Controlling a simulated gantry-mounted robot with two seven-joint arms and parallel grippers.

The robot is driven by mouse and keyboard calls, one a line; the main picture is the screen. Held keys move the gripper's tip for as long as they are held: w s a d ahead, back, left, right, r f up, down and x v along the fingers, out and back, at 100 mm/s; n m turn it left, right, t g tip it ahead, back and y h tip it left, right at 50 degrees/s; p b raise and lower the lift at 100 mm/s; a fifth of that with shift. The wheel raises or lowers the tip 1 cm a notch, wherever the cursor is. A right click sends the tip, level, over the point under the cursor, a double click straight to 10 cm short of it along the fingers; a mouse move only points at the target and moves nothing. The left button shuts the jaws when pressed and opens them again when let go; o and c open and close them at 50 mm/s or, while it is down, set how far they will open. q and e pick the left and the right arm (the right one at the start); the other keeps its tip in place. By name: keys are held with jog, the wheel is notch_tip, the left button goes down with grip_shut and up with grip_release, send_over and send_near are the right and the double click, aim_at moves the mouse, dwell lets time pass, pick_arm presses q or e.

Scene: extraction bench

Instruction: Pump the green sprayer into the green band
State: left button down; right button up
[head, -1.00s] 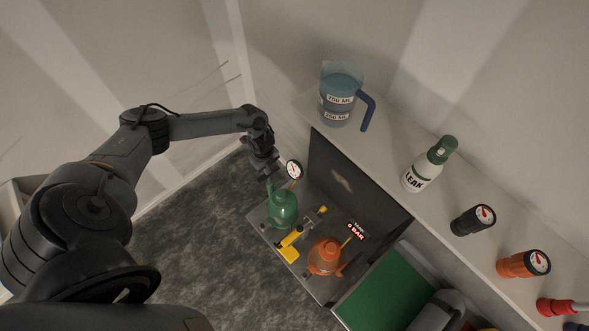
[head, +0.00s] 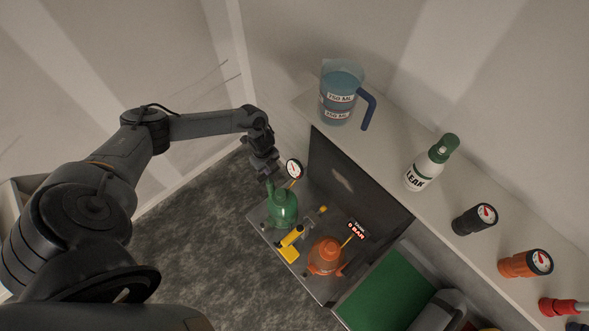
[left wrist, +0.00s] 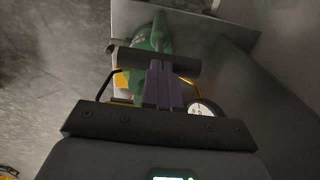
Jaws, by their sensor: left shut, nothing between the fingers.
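The green sprayer (head: 283,208) stands on the grey bench at the left, beside the yellow tool. A round dial gauge (head: 295,169) with a white face and red needle sits above it on a thin stalk; the needle reading and any green band are too small to make out. My left gripper (head: 268,178) is shut and empty, just above the sprayer's top. In the left wrist view the closed fingers (left wrist: 163,88) lie over the green sprayer (left wrist: 153,42), with the gauge (left wrist: 205,110) to their right. Whether they touch the sprayer's top is unclear. My right gripper is out of view.
An orange sprayer (head: 326,256) stands to the right, near a "0 BAR" sign (head: 356,229). A yellow tool (head: 291,241) lies between the sprayers. The shelf behind holds a blue jug (head: 341,92), a leak spray bottle (head: 431,164) and loose gauges (head: 475,219). A green mat (head: 385,287) lies at right.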

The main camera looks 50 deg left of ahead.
pick_arm(q)
jog(key=shift+f+b, duration=1.5)
jog(key=shift+f, duration=0.8)
jog(key=shift+r+p, duration=2.55)
jog(key=shift+r, duration=0.25)
notch_tip(320, 180, up, 5)
jog(key=p, duration=0.5)
